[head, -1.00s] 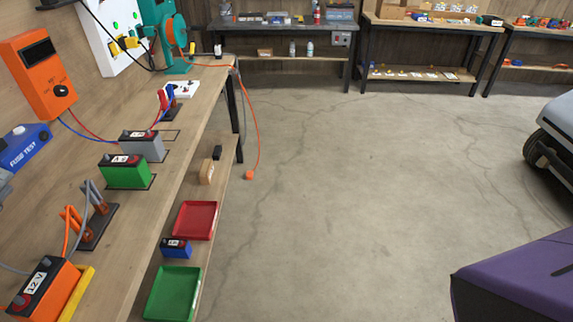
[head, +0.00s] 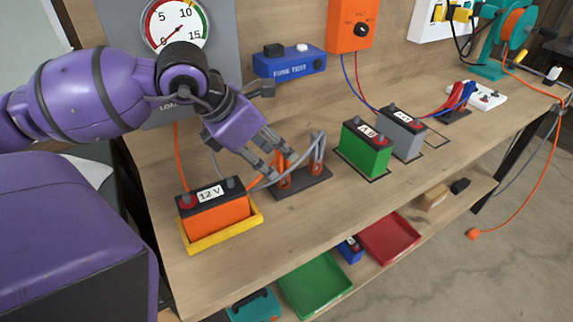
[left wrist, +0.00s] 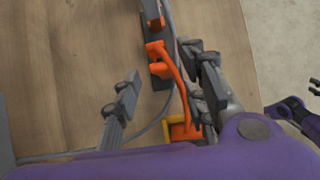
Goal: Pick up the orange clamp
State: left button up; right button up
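The orange clamp (head: 282,178) stands on a dark holder (head: 318,184) on the workbench, next to a grey clamp (head: 318,148). My left gripper (head: 284,168) reaches down over the orange clamp, and its fingers partly hide it. In the left wrist view the orange clamp (left wrist: 158,62) shows between the two spread fingers of my left gripper (left wrist: 166,78), which is open. An orange cable runs from the clamp near the right finger; I cannot tell if they touch. Part of what looks like my right gripper (left wrist: 296,106) shows at the right edge, cut off.
An orange 12 V battery (head: 220,214) sits in a yellow tray (head: 228,238) in front of my gripper. Green (head: 362,150) and grey (head: 402,134) batteries stand to the right. A fuse test box (head: 290,62) and gauge (head: 174,24) are behind. Bare bench lies in front of the holder.

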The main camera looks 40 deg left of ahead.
aim_at(277, 157)
pick_arm(q)
jog(key=b+x, duration=0.1)
jog(key=x, duration=0.3)
jog(key=shift+d, duration=0.15)
jog(key=shift+w+d+f, duration=0.1)
jog(key=shift+w+f, duration=0.05)
jog(key=shift+f, duration=0.1)
jog(key=shift+w+f, duration=0.15)
jog(key=c, duration=0.9)
grip_shut()
pick_arm(e)
jog(key=shift+w+a+f, duration=0.1)
jog(key=shift+w+f, duration=0.25)
jog(key=shift+f, duration=0.05)
